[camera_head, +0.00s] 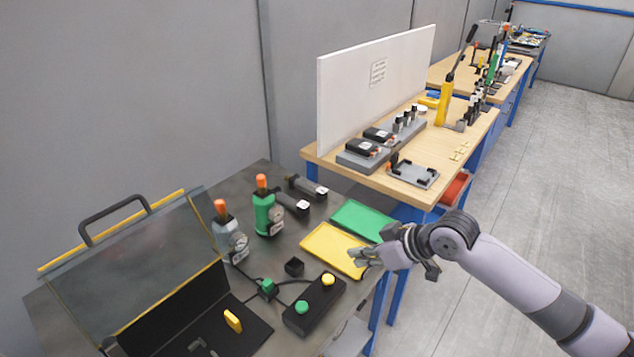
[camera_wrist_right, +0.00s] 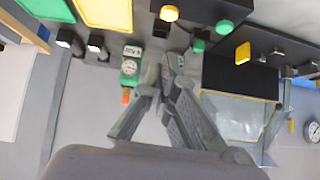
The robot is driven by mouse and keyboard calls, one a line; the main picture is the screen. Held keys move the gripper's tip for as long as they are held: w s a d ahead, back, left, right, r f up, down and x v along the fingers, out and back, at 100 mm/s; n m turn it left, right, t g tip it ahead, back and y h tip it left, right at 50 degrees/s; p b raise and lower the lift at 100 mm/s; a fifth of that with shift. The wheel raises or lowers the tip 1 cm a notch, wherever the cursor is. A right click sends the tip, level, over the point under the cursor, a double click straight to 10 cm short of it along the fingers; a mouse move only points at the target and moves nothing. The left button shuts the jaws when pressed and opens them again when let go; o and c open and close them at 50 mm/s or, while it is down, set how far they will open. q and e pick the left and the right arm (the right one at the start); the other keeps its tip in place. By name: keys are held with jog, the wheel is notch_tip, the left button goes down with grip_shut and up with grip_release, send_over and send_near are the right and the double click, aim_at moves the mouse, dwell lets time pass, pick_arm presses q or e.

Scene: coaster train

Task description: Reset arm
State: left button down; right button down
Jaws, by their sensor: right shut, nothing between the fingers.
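My right gripper (camera_head: 366,256) is over the right edge of the dark bench in the head view, with its fingertips above the yellow tray's right end. It is shut and empty. In the right wrist view its fingers (camera_wrist_right: 165,75) come together with nothing held between them. My right arm reaches in from the lower right corner of the head view. My left gripper is not in either view.
The yellow tray (camera_head: 322,240), green tray (camera_head: 362,219) and black button box (camera_head: 314,304) lie on the bench. A green bottle-like tool (camera_head: 265,214) and a hinged clear cover (camera_head: 140,262) stand left. A wooden table (camera_head: 440,160) stands behind. The floor at right is clear.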

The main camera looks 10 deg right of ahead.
jog(key=s+a+f+g+h, duration=0.1)
jog(key=s+a+f, duration=0.6)
jog(key=s+f, duration=0.3)
jog(key=s+d+f+m+g+h, duration=0.1)
jog(key=s+d+f+m+h, duration=0.15)
jog(key=s, duration=0.65)
jog(key=s+d+f+m+g+h, duration=0.1)
jog(key=s+d+m+h, duration=0.15)
jog(key=s, duration=0.55)
jog(key=s+f+g+b, duration=0.2)
jog(key=s+f+b, duration=0.1)
jog(key=f, duration=2.9)
jog(key=s+d+f+g+b, duration=0.1)
jog(key=s+d+f+b, duration=0.1)
jog(key=s+f, duration=1.3)
jog(key=shift+s+d+f+b, duration=0.3)
jog(key=shift+s+d+f, duration=0.15)
jog(key=shift+d, duration=0.4)
